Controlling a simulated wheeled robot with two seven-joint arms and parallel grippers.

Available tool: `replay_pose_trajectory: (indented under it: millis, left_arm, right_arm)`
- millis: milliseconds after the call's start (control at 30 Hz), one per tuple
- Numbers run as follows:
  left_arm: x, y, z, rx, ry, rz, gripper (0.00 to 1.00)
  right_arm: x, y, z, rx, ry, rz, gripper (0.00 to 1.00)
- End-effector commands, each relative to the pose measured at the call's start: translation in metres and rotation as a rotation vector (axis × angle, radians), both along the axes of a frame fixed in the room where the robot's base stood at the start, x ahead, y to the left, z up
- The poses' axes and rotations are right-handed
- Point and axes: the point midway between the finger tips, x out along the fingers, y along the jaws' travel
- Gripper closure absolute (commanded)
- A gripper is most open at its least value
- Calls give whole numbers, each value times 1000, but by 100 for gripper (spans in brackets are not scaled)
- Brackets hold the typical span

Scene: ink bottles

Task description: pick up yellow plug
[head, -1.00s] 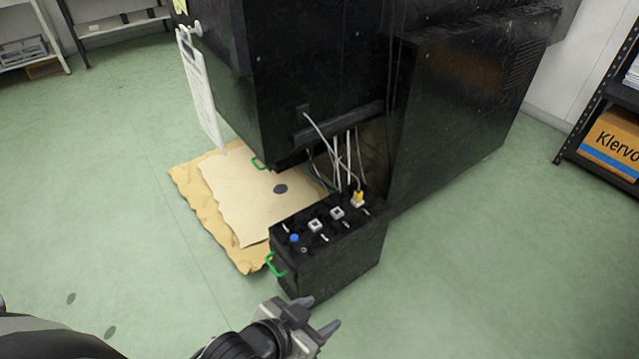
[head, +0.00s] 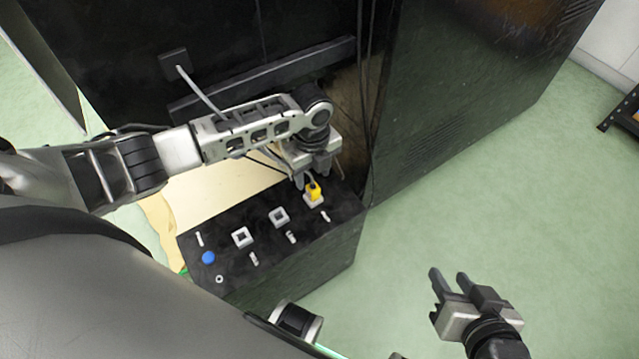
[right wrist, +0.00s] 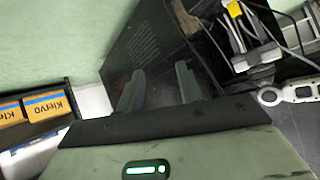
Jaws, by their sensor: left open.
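The yellow plug (head: 315,191) sits in a white square socket at the far right end of the black box's top (head: 215,284). My left gripper (head: 309,181) points down just above and behind the plug, its fingers apart. Whether the fingers reach either side of the plug cannot be told. In the right wrist view the yellow plug (right wrist: 234,9) shows near the top edge, close to my left gripper. My right gripper (head: 448,273) is open and empty over the floor, right of the box; its parted fingers (right wrist: 158,88) also show in the right wrist view.
Two empty white sockets (head: 242,237) (head: 279,216), a blue knob (head: 208,258) and small switches share the box top. Green floor (head: 560,210) is free at the right.

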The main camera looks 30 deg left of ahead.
Motion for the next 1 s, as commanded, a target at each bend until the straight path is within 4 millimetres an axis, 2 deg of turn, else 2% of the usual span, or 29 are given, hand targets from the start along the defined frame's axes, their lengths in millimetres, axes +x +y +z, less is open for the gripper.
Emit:
replay_pose_trajectory:
  millis: [167,400,667,700,833,1000]
  left_arm:
    - [-1,-1,-17,-2,-1,1,51]
    - [-2,-1,-54,-2,-3,3,51]
    - [-1,-1,-57,-3,-5,2,51]
    - [-1,-1,-57,-3,-5,2,56]
    - [-1,-1,-57,-3,-5,2,93]
    - [-1,-1,-57,-2,-6,3,95]
  right_arm:
    - [1,2,2,10,-30,1,64]
    - [4,7,10,42,-108,6,64]
    - [4,8,16,49,-124,7,64]
    - [4,8,16,49,-124,7,64]
    - [4,8,16,49,-124,7,64]
    - [4,8,16,48,-123,7,64]
